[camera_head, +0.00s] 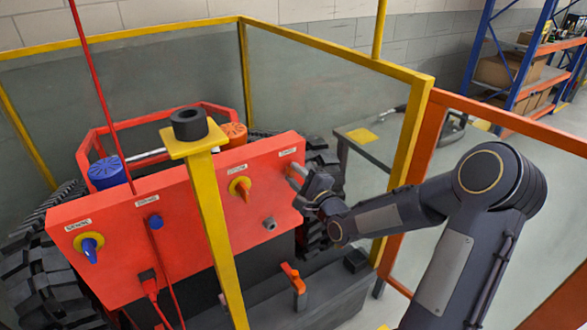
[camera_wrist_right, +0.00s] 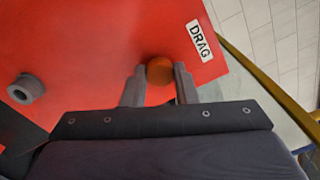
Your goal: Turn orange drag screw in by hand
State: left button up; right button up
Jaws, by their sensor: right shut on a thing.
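The orange drag screw (camera_wrist_right: 160,70) sticks out of the red panel (camera_wrist_right: 100,50) beside the "DRAG" label (camera_wrist_right: 200,41). My right gripper (camera_wrist_right: 159,76) is shut on the screw, one finger on each side of its round orange head. In the head view my right gripper (camera_head: 297,175) reaches the upper right corner of the red panel (camera_head: 180,205), just below a small label. The fingers and hand hide the screw there, and its depth in the panel cannot be told. My left gripper is not in view.
An orange knob on a yellow disc (camera_head: 240,187), a blue-handled knob (camera_head: 89,245) and a grey stub (camera_head: 269,224) project from the panel. A yellow post (camera_head: 214,225) stands before it. Yellow-framed guards (camera_head: 340,50) surround the machine; a grey table (camera_head: 372,143) stands behind.

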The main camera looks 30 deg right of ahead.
jog(key=m+p, duration=0.2)
jog(key=m, duration=0.2)
jog(key=shift+r, duration=0.1)
jog(key=shift+m, duration=1)
jog(key=o, duration=0.8)
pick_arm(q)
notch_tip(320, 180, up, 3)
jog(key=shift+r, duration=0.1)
